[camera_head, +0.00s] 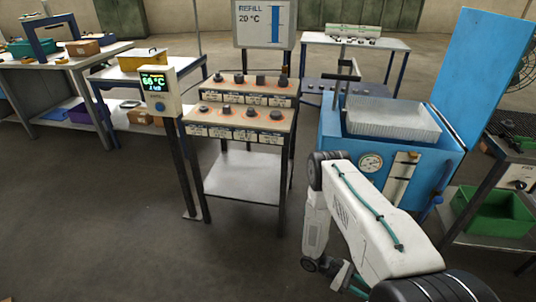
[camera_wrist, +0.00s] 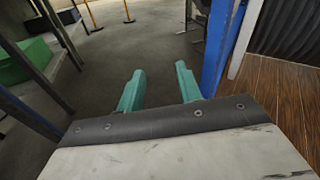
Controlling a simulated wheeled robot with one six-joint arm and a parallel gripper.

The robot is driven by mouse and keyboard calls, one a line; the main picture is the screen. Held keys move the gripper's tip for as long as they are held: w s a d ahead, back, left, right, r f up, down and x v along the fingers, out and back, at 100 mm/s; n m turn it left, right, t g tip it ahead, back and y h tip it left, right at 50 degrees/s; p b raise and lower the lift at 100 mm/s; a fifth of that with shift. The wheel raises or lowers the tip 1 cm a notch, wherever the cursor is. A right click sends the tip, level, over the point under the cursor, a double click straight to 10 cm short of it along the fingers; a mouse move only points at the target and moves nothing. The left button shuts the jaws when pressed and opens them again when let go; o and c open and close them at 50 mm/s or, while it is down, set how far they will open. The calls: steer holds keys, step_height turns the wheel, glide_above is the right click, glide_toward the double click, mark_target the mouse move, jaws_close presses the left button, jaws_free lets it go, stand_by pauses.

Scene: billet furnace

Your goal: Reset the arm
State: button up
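My arm (camera_head: 375,225) is bent, with its white forearm in front of the blue furnace box in the head view. My gripper (camera_wrist: 160,82) shows in the wrist view with its two teal fingers apart and nothing between them. Grey floor lies beyond the fingertips. In the head view, the gripper is low in the picture and mostly hidden by the arm. The blue furnace (camera_head: 335,128) has its lid (camera_head: 490,75) raised, and a pale ribbed block shows at its top.
A two-tier stand (camera_head: 245,175) with several dark billets is left of the arm. A display post (camera_head: 157,88) reads about 66 °C, and a sign (camera_head: 262,22) reads "REFILL 20 °C". A green bin (camera_head: 492,212) sits on the right shelf. Floor at front left is clear.

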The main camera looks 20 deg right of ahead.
steer(key=w+a+r+m+t+y, duration=0.1)
steer(key=w+a+r+m+y, duration=0.15)
steer(key=r, duration=0.95)
steer(key=w+a+r+m+t+y, duration=0.2)
steer(key=w+a+r, duration=0.2)
steer(key=r, duration=0.8)
steer(key=w+a+r+m+t+y, duration=0.1)
steer(key=w+a+r+m+y, duration=0.15)
steer(key=r, duration=0.85)
steer(key=s+a+r+t+y, duration=0.1)
steer(key=s+a+r+t, duration=0.2)
steer(key=r, duration=0.6)
steer(key=s+a+r+m+t+y, duration=0.1)
steer(key=s+a+r+t, duration=0.3)
steer(key=r, duration=0.5)
steer(key=s+a+r+t+y, duration=0.1)
steer(key=s+a+r+t, duration=0.3)
steer(key=s+a+r, duration=0.2)
step_height(320, 180, up, 3)
steer(key=shift+s+a+r+m, duration=0.1)
steer(key=shift+s+a+m, duration=0.15)
steer(key=shift+s, duration=0.7)
